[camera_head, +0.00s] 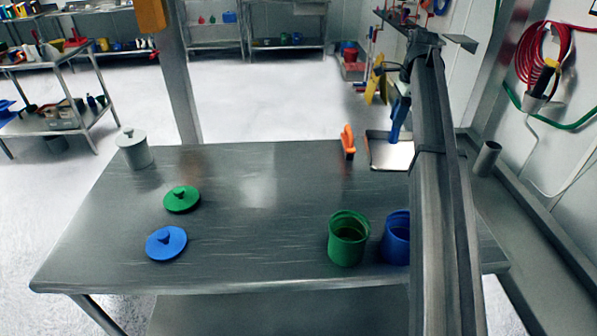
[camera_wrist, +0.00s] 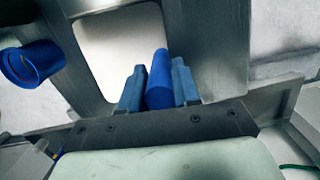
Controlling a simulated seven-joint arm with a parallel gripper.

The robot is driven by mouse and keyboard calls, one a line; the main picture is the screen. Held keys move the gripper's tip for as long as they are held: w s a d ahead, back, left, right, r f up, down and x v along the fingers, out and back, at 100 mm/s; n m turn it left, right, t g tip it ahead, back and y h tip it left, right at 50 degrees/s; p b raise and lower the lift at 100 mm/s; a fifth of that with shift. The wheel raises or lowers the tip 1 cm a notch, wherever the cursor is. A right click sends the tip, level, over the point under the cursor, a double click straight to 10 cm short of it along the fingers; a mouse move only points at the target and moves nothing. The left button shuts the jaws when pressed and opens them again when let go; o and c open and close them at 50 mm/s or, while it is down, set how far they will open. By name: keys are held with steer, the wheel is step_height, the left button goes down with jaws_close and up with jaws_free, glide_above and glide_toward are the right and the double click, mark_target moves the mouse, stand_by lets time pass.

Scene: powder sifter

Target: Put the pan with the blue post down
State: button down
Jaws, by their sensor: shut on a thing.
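The pan (camera_head: 388,155) is a shallow metal tray with a pale, shiny inside, at the back right of the table. Its blue post (camera_head: 398,120) stands up near its far side, partly behind my arm. I cannot tell whether the pan touches the table or hangs just above it. In the wrist view the pan (camera_wrist: 122,45) looks bare inside, and the blue post (camera_wrist: 159,82) sits between both fingers. My gripper (camera_wrist: 158,88) is shut on the post. In the head view my arm hides part of the pan's right side.
An orange upright object (camera_head: 348,142) stands just left of the pan. A green open pot (camera_head: 348,240) and a blue open pot (camera_head: 396,240) stand at the front. Green (camera_head: 181,201) and blue (camera_head: 166,244) lids and a white lidded jar (camera_head: 134,150) lie left. The table's middle is clear.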

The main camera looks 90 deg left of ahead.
steer(key=s+a+f+n, duration=0.1)
steer(key=s+a, duration=0.3)
steer(key=s, duration=1)
steer(key=s+a+f, duration=0.1)
steer(key=s+a, duration=0.3)
steer(key=s, duration=1.1)
step_height(320, 180, down, 9)
steer(key=shift+w+a, duration=0.15)
steer(key=c, duration=0.8)
jaws_free()
step_height(320, 180, up, 12)
steer(key=w, duration=0.1)
steer(key=shift+w, duration=0.25)
steer(key=shift+w, duration=0.15)
